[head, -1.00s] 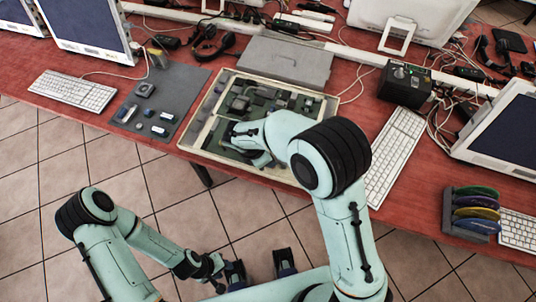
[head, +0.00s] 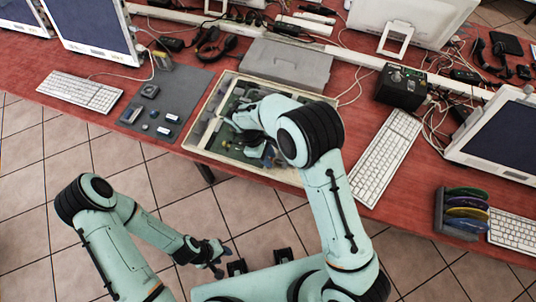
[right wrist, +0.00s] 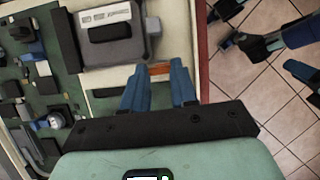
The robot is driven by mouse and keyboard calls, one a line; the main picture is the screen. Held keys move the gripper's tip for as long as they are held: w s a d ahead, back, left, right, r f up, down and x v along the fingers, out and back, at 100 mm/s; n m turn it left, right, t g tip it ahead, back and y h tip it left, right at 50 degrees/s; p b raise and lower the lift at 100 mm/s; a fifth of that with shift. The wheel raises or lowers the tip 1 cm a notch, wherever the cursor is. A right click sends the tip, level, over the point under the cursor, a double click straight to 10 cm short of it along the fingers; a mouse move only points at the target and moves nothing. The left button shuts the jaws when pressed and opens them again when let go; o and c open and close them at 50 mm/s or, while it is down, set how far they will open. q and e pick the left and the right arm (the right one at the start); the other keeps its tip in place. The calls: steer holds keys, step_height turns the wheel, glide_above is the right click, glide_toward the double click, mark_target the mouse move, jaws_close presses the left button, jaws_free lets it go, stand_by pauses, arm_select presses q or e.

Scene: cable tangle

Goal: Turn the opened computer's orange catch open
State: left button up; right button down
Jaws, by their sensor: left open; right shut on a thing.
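The opened computer (head: 190,138) is a pale shallow case with green boards, at the table's front edge. In the right wrist view its side wall (right wrist: 202,50) runs down right of the fingers. The orange catch (right wrist: 158,69) shows as a small orange strip between and just beyond my right fingertips, beside a grey drive-like box (right wrist: 108,35). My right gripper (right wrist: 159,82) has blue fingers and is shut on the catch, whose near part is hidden. In the head view my arm mostly covers this spot. My left gripper (head: 222,257) is open and empty, low over the floor.
A grey lid-like panel (head: 288,62) lies behind the computer. A grey mat (head: 185,85) with small parts is to its left, a white keyboard (head: 386,157) to its right. The floor before the table is clear.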

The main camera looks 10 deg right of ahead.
arm_select(q)
steer(key=shift+w+r, duration=0.1)
steer(key=shift+r, duration=0.05)
arm_select(e)
steer(key=shift+m, duration=0.3)
steer(key=c, duration=0.9)
jaws_free()
steer(key=shift+r, duration=0.1)
arm_select(q)
steer(key=shift+w+r+p, duration=0.8)
steer(key=shift+r+p, duration=0.05)
steer(key=shift+r, duration=0.2)
arm_select(e)
steer(key=v, duration=1.3)
steer(key=shift+w+r, duration=0.15)
